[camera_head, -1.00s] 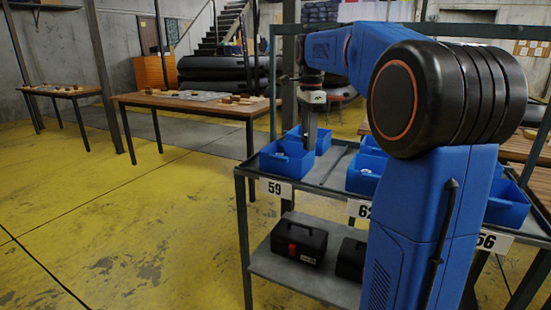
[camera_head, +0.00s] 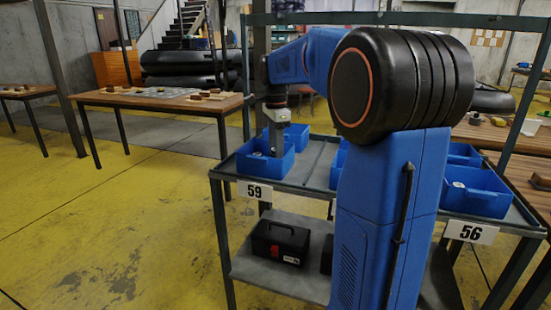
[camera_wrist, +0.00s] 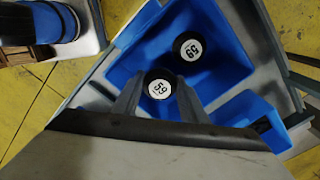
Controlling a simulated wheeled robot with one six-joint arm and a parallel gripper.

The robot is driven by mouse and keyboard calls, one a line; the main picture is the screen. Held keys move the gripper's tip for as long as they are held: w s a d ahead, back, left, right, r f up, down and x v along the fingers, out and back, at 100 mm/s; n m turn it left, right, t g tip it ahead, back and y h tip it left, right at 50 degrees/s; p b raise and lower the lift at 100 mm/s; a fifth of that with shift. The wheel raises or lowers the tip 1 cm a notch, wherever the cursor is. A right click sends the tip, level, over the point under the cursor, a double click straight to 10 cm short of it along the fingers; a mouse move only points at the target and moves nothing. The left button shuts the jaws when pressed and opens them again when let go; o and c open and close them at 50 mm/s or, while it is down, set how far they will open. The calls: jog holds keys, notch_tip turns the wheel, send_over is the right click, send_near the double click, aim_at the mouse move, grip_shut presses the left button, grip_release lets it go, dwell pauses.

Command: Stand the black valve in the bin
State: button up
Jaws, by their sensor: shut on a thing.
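My gripper (camera_head: 277,145) reaches down into the blue bin (camera_head: 265,167) above the label 59. In the wrist view, its two fingers (camera_wrist: 159,90) are shut on a black valve (camera_wrist: 152,76) whose round white top reads 59. The held valve is inside the outline of the blue bin (camera_wrist: 232,85), near one wall. A second black valve (camera_wrist: 190,47), also with a white 59 top, stands in the same bin close by. The held valve's lower end is hidden, so I cannot tell whether it touches the bin floor.
Another blue bin (camera_head: 297,137) stands behind, and one above label 56 (camera_head: 475,198) is at the right of the grey rack (camera_head: 315,160). A black toolbox (camera_head: 280,243) sits on the lower shelf. A wooden table (camera_head: 150,98) stands at the left.

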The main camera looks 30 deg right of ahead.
jog(key=shift+f, duration=1.2)
jog(key=o, duration=0.8)
jog(key=shift+f, duration=0.1)
jog(key=shift+c, duration=0.2)
notch_tip(320, 180, up, 12)
jog(key=shift+s+r, duration=0.1)
jog(key=shift+r, duration=0.05)
